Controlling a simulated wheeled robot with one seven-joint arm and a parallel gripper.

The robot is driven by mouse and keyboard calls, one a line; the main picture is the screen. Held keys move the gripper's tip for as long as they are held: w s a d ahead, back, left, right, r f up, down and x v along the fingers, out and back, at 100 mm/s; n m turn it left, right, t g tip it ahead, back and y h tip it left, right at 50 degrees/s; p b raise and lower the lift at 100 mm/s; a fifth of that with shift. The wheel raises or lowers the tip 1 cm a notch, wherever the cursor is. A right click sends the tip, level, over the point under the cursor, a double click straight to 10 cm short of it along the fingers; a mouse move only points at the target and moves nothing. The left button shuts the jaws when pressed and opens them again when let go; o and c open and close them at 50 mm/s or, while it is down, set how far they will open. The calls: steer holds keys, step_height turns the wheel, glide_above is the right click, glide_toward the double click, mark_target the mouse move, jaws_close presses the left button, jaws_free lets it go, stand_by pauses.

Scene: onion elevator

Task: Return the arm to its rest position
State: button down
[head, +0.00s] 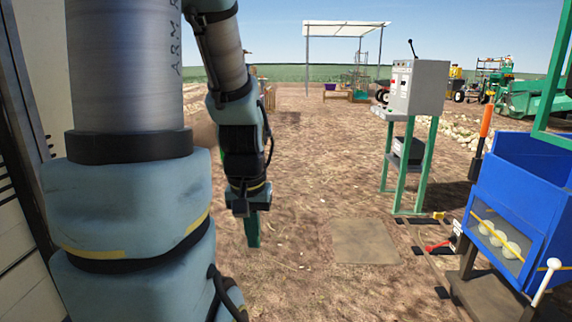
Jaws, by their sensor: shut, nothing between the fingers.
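My arm fills the left side of the head view. Its upper links are folded close to the camera, and the forearm hangs down to my gripper (238,208). My gripper points down over the dirt ground, is shut and holds nothing. Its fingertips are small and dark, so fine detail is hard to see. A short green post (252,229) shows just below and beside it; I cannot tell whether they touch.
A grey control box (418,88) on green legs stands right of centre. A blue hopper (520,190) with pale onions in its window and a white-knobbed lever (546,280) is at the right. A flat square plate (365,241) lies on open dirt. A pale wall (25,235) is at the left.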

step_height(320, 180, up, 15)
steer(key=p, duration=1.2)
steer(key=shift+f, duration=0.15)
